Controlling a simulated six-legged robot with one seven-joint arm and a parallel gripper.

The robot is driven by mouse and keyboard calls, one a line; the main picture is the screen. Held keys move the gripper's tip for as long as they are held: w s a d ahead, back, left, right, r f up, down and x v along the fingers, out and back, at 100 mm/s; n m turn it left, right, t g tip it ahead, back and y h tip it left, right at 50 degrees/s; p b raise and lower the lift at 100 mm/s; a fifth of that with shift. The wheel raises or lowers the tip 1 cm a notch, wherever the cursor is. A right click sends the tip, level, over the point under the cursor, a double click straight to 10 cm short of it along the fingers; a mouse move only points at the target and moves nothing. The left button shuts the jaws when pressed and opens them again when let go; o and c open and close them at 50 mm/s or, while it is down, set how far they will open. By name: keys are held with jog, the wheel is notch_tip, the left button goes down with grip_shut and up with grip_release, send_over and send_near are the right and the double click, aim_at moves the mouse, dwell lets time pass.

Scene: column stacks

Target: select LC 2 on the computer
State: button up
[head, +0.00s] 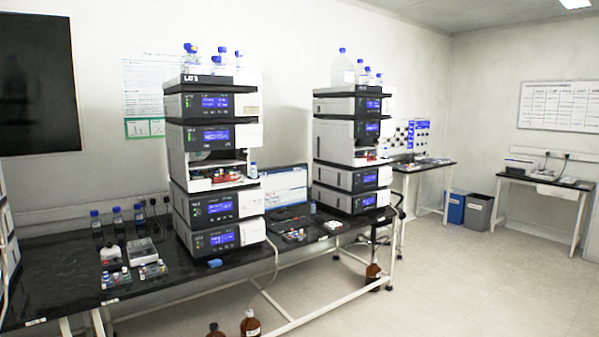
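The computer screen (284,187) stands on the black bench between two tall instrument stacks. It is lit with a pale blue and white display, too small to read, and the left stack hides part of its left side. The left stack (212,160) has a label on its top tray that starts with "LC"; I cannot read its number surely. The right stack (350,150) stands beyond the screen, and I see no readable label on it. My gripper is not in view.
The black bench (75,255) bears vial racks (112,279) and blue-capped bottles (96,228). Brown bottles (250,325) stand on the floor by the bench legs. The floor (450,280) to the right is clear. Two bins (478,211) and a side table (545,181) stand at the back.

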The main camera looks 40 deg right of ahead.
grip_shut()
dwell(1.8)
